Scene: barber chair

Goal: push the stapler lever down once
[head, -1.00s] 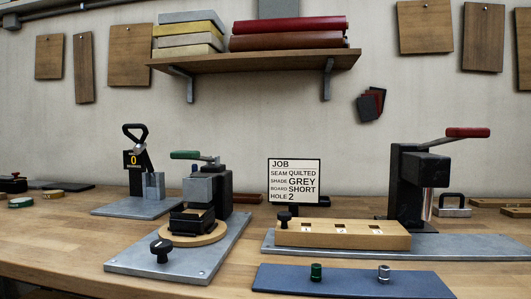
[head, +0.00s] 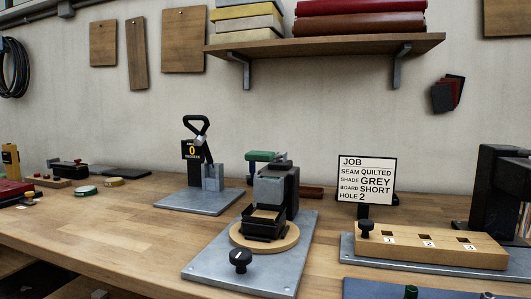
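No label in the head view names the stapler, so I cannot tell for certain which bench device it is. A dark press (head: 276,186) with a green-handled lever (head: 262,156) stands mid-bench on a grey metal plate (head: 215,268). Its lever is up, above the press body. A small black tray (head: 264,224) sits on a round wooden disc (head: 245,238) in front of the press. Behind it to the left, a device with a black loop handle (head: 196,125) stands upright beside a counter reading 0 (head: 191,151). My gripper is not in view.
A job sign (head: 367,178) stands right of the press. A wooden block with numbered holes (head: 430,247) and a black machine (head: 495,190) are further right. A shelf (head: 330,46) hangs above. Small tins (head: 86,190) lie at left; the bench front-left (head: 120,225) is clear.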

